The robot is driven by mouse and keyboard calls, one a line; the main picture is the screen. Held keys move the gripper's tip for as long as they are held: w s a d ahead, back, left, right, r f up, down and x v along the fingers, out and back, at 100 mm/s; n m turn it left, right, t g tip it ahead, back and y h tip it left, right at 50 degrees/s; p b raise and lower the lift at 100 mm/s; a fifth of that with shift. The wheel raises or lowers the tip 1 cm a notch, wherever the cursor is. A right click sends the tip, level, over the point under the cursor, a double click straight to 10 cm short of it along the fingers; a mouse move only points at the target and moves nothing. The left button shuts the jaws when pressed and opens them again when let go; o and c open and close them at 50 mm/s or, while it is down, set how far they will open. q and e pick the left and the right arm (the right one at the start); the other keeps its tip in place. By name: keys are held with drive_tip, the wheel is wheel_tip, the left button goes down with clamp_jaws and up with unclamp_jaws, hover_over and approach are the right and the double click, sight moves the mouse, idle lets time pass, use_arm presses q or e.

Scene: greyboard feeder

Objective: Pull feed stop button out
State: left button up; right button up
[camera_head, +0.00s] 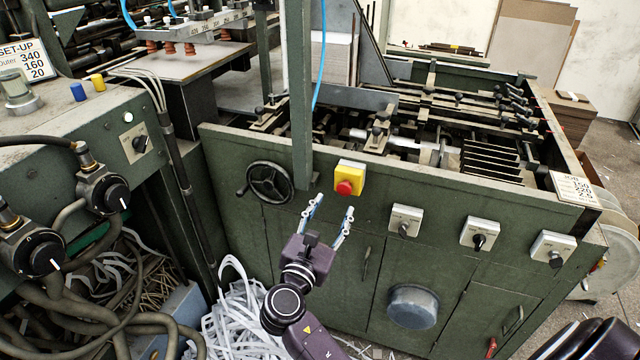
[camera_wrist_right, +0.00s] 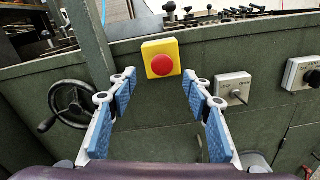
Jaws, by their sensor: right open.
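The feed stop button is a red mushroom button (camera_head: 344,188) on a yellow box (camera_head: 352,172), fixed to the green front panel of the feeder. In the right wrist view the red button (camera_wrist_right: 163,65) shows face-on, above the middle, on its yellow box (camera_wrist_right: 158,48). My right gripper (camera_head: 334,206) is open and empty, just below and in front of the button in the head view. In the wrist view its two blue-padded fingers stand left and right of the button, apart from it. How far the button stands out is hard to tell. My left gripper is not in view.
A black handwheel (camera_head: 269,183) sits left of the button. Grey switch boxes (camera_head: 405,220) with dark knobs line the panel to the right. A dark green post (camera_head: 299,100) rises just left of the yellow box. White strips (camera_head: 230,315) lie heaped below.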

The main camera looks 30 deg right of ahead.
sight(343, 191)
drive_tip(key=x, duration=0.4)
drive_tip(key=shift+s+d+r+p, duration=0.15)
drive_tip(key=shift+s+r+p, duration=0.05)
drive_tip(key=shift+s+p, duration=0.1)
drive_tip(key=x, duration=0.3)
drive_tip(key=shift+w+f, duration=0.2)
drive_tip(key=shift+w+d, duration=0.15)
drive_tip(key=c, duration=1.2)
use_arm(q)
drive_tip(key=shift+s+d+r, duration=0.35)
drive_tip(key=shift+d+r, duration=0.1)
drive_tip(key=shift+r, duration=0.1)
use_arm(e)
clamp_jaws()
